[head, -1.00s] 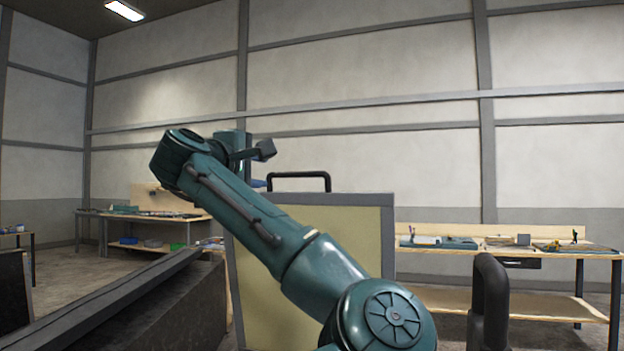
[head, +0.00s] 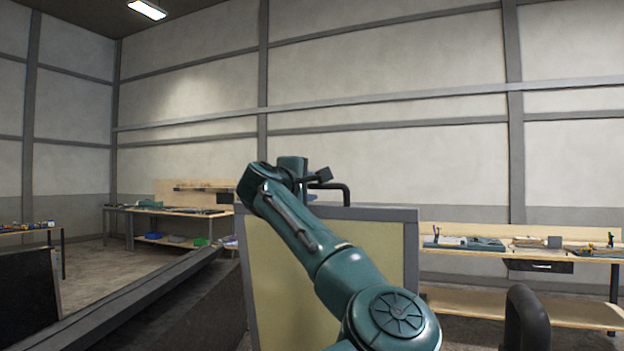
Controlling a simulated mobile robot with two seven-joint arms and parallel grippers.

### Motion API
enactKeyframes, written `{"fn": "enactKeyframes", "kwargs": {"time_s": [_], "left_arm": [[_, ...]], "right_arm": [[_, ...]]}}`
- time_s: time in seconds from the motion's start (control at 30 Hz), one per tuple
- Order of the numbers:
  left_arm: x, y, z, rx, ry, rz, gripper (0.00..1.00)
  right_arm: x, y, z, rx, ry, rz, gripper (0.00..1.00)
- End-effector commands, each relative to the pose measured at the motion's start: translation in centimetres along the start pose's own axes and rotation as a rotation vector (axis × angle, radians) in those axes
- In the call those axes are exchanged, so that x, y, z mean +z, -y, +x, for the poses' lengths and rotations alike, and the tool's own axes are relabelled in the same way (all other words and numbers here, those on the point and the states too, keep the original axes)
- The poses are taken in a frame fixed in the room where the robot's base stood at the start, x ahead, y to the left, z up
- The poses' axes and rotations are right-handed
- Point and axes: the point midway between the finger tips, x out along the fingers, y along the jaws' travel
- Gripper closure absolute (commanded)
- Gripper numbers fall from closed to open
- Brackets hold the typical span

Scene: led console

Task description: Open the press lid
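A tan panel with a grey frame (head: 383,240) stands upright in front of me; it looks like the press lid. A black bar handle (head: 345,192) rises from its top edge, its left part hidden behind my wrist. My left arm reaches up from the bottom across the panel. My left gripper (head: 309,184) is at the handle's left end, in front of it in the picture; its fingers are largely hidden, so I cannot tell whether it touches the handle or is open or shut. My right gripper is not in view.
A second black handle (head: 527,318) stands at the lower right. A long dark slanted edge (head: 140,299) runs along the lower left. Workbenches with tools stand behind, at the right (head: 470,230) and left (head: 150,211). Floor shows between the left benches.

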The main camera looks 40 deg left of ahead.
Motion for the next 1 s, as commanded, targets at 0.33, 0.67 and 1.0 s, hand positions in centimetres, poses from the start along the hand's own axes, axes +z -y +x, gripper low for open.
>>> {"fn": "enactKeyframes", "kwargs": {"time_s": [0.33, 0.67, 1.0], "left_arm": [[0.0, 0.1, 1.7, 0.000, -0.001, 0.000, 0.69], [0.0, 0.0, 1.6, 0.000, -0.001, 0.000, 0.84], [0.0, 0.0, 1.6, 0.000, -0.001, 0.000, 1.00]], "right_arm": [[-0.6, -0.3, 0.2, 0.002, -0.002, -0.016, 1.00], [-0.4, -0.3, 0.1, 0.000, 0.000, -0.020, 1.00], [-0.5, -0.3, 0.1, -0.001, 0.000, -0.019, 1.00]]}}
